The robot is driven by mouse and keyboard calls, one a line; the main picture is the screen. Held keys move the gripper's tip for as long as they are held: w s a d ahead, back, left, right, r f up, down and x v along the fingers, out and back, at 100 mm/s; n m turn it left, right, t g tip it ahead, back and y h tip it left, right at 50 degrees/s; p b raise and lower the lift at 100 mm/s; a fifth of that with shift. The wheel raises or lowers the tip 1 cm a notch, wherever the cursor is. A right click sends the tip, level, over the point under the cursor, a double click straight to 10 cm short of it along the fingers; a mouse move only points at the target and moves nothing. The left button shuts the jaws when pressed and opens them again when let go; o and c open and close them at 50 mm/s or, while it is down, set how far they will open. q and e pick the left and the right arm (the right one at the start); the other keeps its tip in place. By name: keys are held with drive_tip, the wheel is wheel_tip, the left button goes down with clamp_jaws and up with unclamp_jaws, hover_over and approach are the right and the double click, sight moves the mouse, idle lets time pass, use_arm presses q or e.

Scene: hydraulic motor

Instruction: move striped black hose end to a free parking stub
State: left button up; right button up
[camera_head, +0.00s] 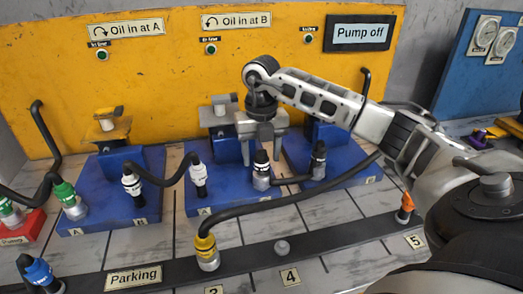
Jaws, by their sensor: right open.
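A short dark hose on the blue blocks has a black end with pale bands (261,168) on a front stub and another black end (318,160) to its right. Which of them counts as striped is hard to tell at this size. My right gripper (262,140) is open and points down, just above and behind the left black end, its fingers apart. I cannot tell whether they touch the end. The black parking rail (335,236) has a bare stub (282,247) by label 4. My left gripper is not in view.
A yellow hose end (207,252) stands on the rail near label 3, its hose running right under my right arm. An orange end (404,207) stands by label 5, a blue end (38,272) far left. A white-ended hose (165,178) bridges the left blocks.

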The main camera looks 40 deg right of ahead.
idle(0.5)
clamp_jaws()
drive_tip(key=shift+r, duration=0.1)
drive_tip(key=shift+r+p, duration=0.1)
drive_tip(key=shift+p, duration=0.2)
drive_tip(key=shift+r+p, duration=0.55)
drive_tip(key=shift+p, duration=0.05)
drive_tip(key=shift+r+p, duration=0.9)
drive_tip(key=shift+r, duration=0.2)
